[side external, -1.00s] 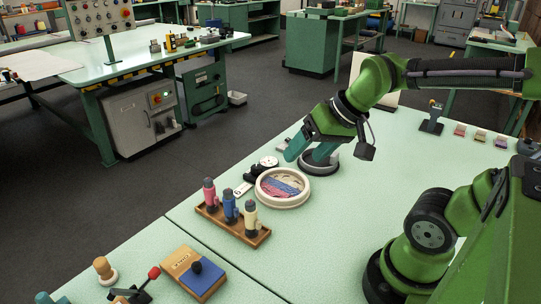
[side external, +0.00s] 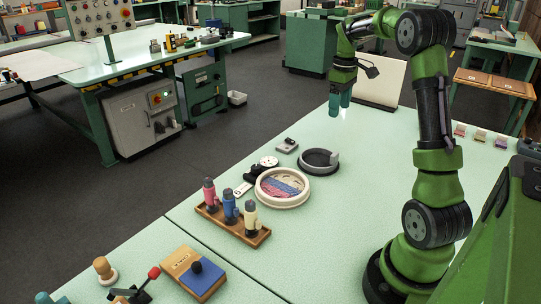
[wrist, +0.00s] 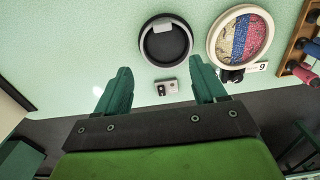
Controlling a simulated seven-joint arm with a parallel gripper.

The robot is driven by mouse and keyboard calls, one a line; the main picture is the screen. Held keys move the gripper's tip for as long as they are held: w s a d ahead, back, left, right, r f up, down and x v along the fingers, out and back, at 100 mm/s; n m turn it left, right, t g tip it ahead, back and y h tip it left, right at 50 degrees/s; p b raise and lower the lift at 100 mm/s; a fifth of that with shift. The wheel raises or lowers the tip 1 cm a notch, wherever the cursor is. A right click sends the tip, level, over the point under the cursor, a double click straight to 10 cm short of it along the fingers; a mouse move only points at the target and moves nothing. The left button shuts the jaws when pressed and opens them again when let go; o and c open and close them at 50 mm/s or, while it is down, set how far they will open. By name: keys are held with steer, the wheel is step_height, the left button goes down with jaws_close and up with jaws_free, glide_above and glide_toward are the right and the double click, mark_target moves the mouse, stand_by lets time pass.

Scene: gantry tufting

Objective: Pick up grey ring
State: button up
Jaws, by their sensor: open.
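The grey ring (side external: 318,173) lies flat on the pale green table, just behind and right of the cream round hoop. It is dark grey with a lighter block on its rim, and it also shows whole at the top middle of the wrist view (wrist: 166,63). My gripper (side external: 340,108) is raised above the table's far part, behind the ring and clear of it. In the wrist view my gripper (wrist: 160,70) has its two green fingers wide apart with nothing held between them.
The cream hoop (side external: 283,203) with striped tufting stands close to the ring. A small grey block (side external: 287,146) lies behind it. A wooden tray (side external: 249,240) holds coloured bottles. A pale upright panel (side external: 380,82) stands behind. The table right of the ring is clear.

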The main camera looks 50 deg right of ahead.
steer(key=shift+s+a+f, duration=0.1)
steer(key=shift+a+f, duration=0.1)
steer(key=shift+f, duration=3.9)
steer(key=shift+a+f, duration=0.15)
steer(key=shift+f, duration=3.95)
steer(key=c, duration=1.1)
steer(key=shift+r, duration=0.1)
